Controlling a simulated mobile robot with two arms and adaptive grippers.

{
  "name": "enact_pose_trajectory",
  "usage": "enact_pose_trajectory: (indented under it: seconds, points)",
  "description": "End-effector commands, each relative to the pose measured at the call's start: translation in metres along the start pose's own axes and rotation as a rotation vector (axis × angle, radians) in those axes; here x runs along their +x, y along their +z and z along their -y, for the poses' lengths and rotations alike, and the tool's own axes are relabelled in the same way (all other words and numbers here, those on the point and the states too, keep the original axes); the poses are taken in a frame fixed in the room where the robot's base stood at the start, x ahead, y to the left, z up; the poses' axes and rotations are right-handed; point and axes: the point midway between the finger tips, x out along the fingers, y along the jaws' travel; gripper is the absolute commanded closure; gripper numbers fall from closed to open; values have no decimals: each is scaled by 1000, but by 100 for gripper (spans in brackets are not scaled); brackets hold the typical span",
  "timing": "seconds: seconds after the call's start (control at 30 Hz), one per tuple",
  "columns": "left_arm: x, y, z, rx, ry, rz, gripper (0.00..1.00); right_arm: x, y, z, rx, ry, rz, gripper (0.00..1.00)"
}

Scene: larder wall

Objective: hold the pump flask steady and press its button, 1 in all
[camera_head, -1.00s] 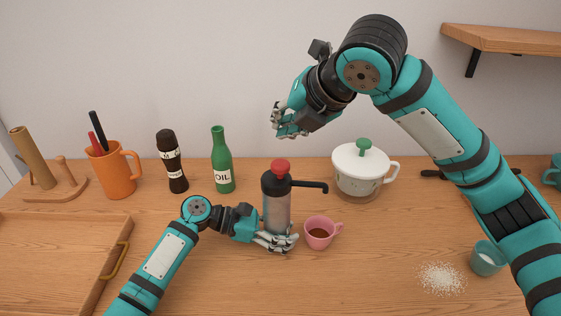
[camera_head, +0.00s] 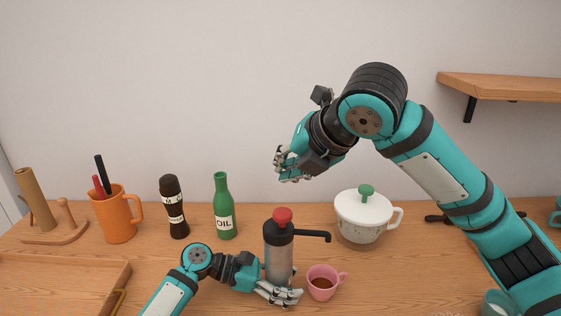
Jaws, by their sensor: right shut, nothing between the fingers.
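The pump flask (camera_head: 279,262) stands upright on the counter, grey-bodied with a black top, a black spout pointing right and a red button (camera_head: 282,215) on top. My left gripper (camera_head: 279,292) is low at the flask, its fingers closed around the lower body; the flask's base is hidden behind them. My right gripper (camera_head: 291,171) is shut and empty, in the air above the red button, with a clear gap between them. A pink cup (camera_head: 322,284) with brown liquid stands just right of the flask, near the spout's end.
A green oil bottle (camera_head: 223,208), a dark pepper mill (camera_head: 174,208) and an orange mug (camera_head: 116,216) with pens stand to the left. A white lidded pot (camera_head: 364,214) is behind right. A wooden tray (camera_head: 65,283) lies front left; a shelf (camera_head: 500,88) hangs upper right.

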Motion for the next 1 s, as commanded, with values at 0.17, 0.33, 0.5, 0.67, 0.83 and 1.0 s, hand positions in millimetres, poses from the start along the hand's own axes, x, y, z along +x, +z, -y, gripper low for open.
enact_pose_trajectory:
  seconds: [0.17,0.33,0.5,0.67,0.83,1.0]
  points:
    - [0,0,0,0,0,0,14,0,0,0,0,0,0,100]
    - [0,0,0,-1,-1,0,14,0,0,0,0,0,0,100]
    - [-4,0,0,-1,0,0,14,0,0,0,0,0,0,100]
    - [-26,-1,-1,0,3,-1,14,0,0,0,0,0,0,100]
    - [-63,-1,0,0,3,-3,14,0,0,0,0,0,0,100]
    - [-96,-1,0,-1,1,-2,14,0,0,0,0,0,0,100]
